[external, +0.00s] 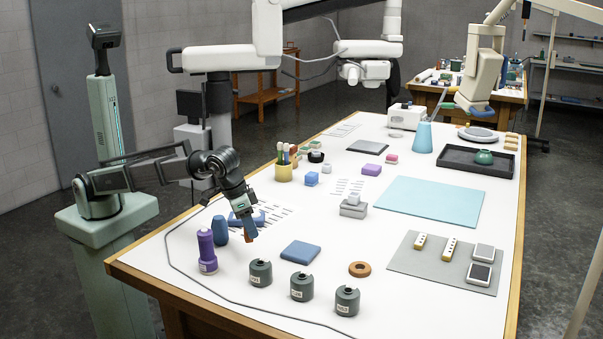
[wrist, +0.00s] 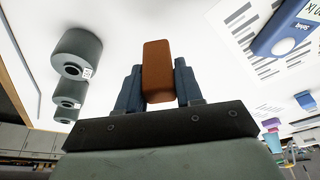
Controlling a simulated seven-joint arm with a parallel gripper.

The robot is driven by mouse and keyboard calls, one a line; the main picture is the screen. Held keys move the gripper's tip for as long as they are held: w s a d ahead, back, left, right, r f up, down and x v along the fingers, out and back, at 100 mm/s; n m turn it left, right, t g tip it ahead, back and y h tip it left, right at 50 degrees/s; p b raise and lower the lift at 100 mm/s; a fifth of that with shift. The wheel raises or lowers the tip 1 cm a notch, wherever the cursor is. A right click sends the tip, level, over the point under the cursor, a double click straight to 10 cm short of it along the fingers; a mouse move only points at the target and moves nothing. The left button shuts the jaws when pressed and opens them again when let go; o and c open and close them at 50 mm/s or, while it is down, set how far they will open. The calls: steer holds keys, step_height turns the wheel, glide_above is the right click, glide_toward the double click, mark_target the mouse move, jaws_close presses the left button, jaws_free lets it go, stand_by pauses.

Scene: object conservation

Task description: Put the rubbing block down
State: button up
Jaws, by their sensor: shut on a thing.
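The rubbing block, a rust-brown rounded bar, shows in the wrist view (wrist: 158,70) between two blue fingers. My gripper (wrist: 158,88) is shut on it. In the external view my gripper (external: 248,228) points down over the near left part of the white table, and only a small brown edge of the block (external: 247,238) shows at the fingertips. The block looks held above the table; the exact gap under it cannot be told.
A flat blue pad (external: 300,252) lies right of my gripper. Dark green canisters (external: 260,272) stand in front. A purple bottle (external: 207,252) and a blue cone (external: 220,230) stand left. A blue device (external: 262,217) lies on striped paper behind. A brown ring (external: 360,269) lies further right.

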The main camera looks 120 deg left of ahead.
mark_target(251, 242)
steer(key=shift+f, duration=2.6)
steer(key=shift+f, duration=0.1)
steer(key=o, duration=1)
steer(key=v, duration=1.2)
